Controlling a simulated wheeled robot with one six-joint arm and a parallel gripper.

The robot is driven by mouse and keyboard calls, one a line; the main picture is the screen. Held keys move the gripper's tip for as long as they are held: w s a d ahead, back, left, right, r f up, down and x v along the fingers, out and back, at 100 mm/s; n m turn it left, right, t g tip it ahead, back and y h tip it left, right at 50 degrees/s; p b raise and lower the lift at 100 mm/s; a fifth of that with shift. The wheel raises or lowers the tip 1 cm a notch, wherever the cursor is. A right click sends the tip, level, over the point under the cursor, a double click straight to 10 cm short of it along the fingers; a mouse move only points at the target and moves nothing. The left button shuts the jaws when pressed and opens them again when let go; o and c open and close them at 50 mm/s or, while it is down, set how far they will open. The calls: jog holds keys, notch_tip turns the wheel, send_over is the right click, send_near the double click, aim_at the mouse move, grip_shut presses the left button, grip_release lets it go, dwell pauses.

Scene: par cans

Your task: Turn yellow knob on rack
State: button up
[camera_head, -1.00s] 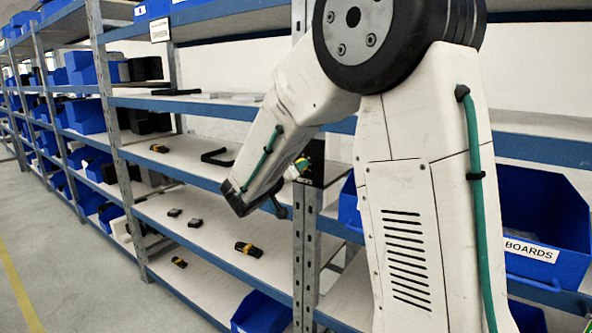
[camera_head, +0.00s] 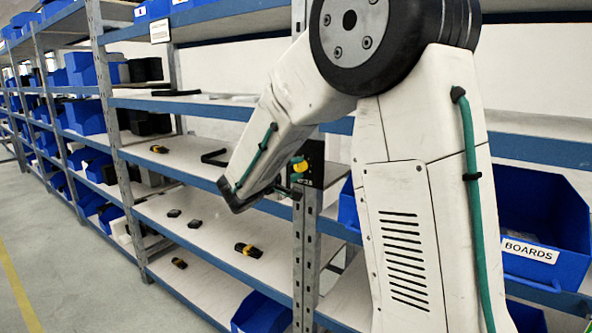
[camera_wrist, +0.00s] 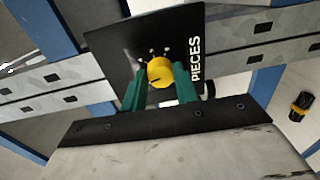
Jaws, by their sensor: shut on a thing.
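The yellow knob (camera_wrist: 160,72) sits on a black panel (camera_wrist: 112,62) lettered "PIECES", fixed to a grey rack post. In the wrist view my gripper (camera_wrist: 160,82) has its green fingers on either side of the knob, shut on it. A dark slot mark shows on the knob's face, with small pale marks around its upper edge on the panel. In the head view the yellow knob (camera_head: 299,166) shows on the black panel (camera_head: 312,160) just past the end of my arm. My gripper is mostly hidden there by the wrist.
Blue-edged shelves (camera_head: 215,240) run along the rack to the left. Small black and yellow items (camera_head: 248,250) lie on the lower shelves. A blue bin marked "BOARDS" (camera_head: 545,220) stands at right. Grey floor (camera_head: 40,230) is clear at far left.

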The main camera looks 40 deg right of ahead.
jog(key=n, duration=0.6)
jog(key=shift+g, duration=0.3)
jog(key=n, duration=0.6)
jog(key=shift+w+a+n+h, duration=0.1)
jog(key=shift+n+h, duration=0.2)
jog(key=o, duration=1)
jog(key=shift+c, duration=0.2)
jog(key=v, duration=0.7)
jog(key=shift+a, duration=0.4)
